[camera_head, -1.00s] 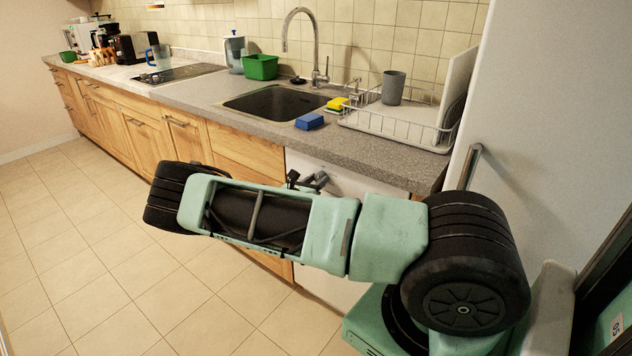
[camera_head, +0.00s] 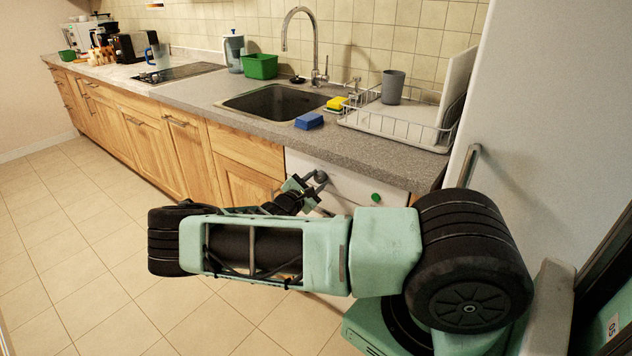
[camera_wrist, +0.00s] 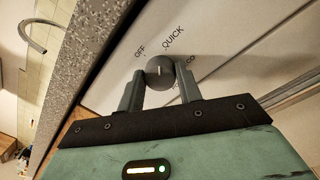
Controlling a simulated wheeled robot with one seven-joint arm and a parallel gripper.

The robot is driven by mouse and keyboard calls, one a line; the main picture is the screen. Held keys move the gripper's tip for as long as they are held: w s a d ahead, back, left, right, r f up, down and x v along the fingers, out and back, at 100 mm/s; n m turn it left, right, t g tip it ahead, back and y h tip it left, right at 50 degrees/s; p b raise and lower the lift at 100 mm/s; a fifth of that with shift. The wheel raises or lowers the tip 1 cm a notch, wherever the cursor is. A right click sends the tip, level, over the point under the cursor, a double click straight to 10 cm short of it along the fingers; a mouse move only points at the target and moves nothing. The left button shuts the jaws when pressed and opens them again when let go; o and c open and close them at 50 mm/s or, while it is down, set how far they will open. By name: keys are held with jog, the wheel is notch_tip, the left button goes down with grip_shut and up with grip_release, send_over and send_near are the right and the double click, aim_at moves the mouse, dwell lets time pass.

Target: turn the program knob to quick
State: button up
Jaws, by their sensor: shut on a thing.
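The program knob (camera_wrist: 159,72) is a round dark grey dial on the white appliance front (camera_wrist: 118,70). The words OFF, QUICK and a partly hidden third label are printed around it in the wrist view. A small light mark on the knob points roughly between OFF and QUICK; its exact aim is hard to tell. My gripper (camera_wrist: 160,84) is shut on the knob, one finger on each side. In the head view my gripper (camera_head: 312,184) is at the white front (camera_head: 345,180) under the counter, and the knob is small and partly hidden there.
A green round button (camera_head: 376,197) is right of the knob. The fridge (camera_head: 530,130) stands close at the right. The floor at left is clear.

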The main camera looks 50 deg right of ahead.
jog(key=shift+m, duration=1.6)
jog(key=o, duration=1)
jog(key=shift+a, duration=0.1)
jog(key=s+a+b, duration=0.2)
jog(key=a, duration=1.5)
jog(key=shift+f+b, duration=0.35)
jog(key=shift+f, duration=0.1)
jog(key=shift+a, duration=0.1)
